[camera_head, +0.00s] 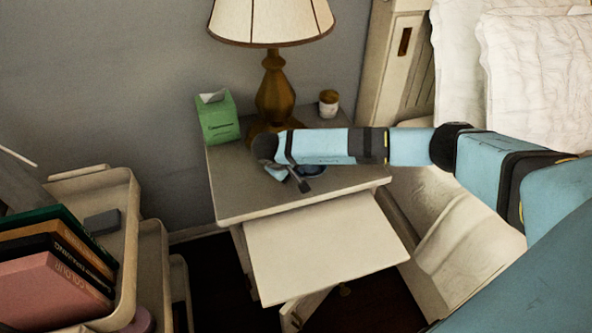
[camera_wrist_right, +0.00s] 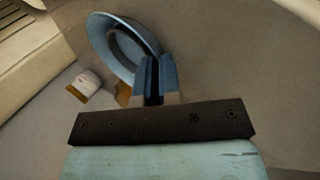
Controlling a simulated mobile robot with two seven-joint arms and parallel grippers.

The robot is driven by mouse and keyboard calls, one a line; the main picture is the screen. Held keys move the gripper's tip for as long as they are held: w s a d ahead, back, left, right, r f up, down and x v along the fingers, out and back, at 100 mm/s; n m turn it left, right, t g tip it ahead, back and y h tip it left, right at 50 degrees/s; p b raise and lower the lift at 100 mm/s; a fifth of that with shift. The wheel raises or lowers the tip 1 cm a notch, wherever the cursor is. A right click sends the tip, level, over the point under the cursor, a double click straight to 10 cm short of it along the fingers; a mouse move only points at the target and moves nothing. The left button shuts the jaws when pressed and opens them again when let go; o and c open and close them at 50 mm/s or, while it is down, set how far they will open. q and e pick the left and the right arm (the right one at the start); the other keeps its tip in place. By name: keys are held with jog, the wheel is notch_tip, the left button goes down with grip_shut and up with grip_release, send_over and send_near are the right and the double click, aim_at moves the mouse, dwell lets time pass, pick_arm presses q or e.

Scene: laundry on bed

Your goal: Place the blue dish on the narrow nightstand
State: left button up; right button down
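Whether the dish touches the surface below is hard to tell. The nightstand (camera_head: 236,192) has a pale top and stands against the grey wall. My left gripper is not in view.
On the nightstand are a lamp (camera_head: 274,95), a green tissue box (camera_head: 217,118) and a small jar (camera_head: 328,103). A pale panel (camera_head: 325,247) juts out from its front. A shelf unit (camera_head: 128,235) with books (camera_head: 50,275) stands left, a bed (camera_head: 535,65) right.

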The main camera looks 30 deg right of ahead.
jog(key=c, duration=1.3)
grip_release()
jog(key=shift+f, duration=0.1)
